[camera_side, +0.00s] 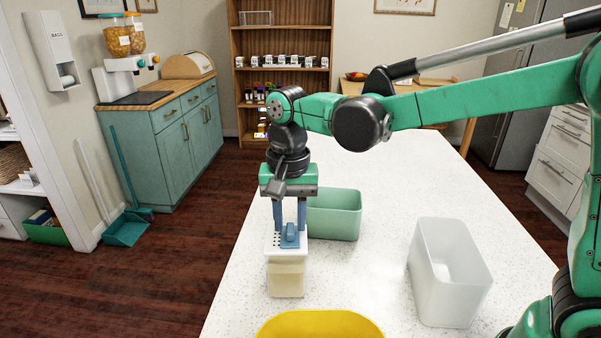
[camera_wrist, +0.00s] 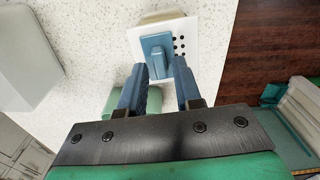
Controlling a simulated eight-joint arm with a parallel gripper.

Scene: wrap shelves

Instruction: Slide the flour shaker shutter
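The flour shaker (camera_side: 286,278) stands upright near the left edge of the white counter, a clear body with pale flour inside. Its white lid (camera_wrist: 178,28) carries a blue shutter (camera_side: 291,238) with a raised tab; the shutter also shows in the wrist view (camera_wrist: 157,48). Some dark holes are uncovered beside the shutter, on its right in the wrist view and its left in the side view. My gripper (camera_side: 289,226) points down over the lid. In the wrist view its blue fingers (camera_wrist: 160,68) are apart, at either side of the tab's near end. I cannot tell whether they touch it.
A green bin (camera_side: 336,214) stands just behind the shaker to the right. A white translucent bin (camera_side: 449,275) is farther right, and a yellow container (camera_side: 320,325) is at the front. The counter between the bins is clear.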

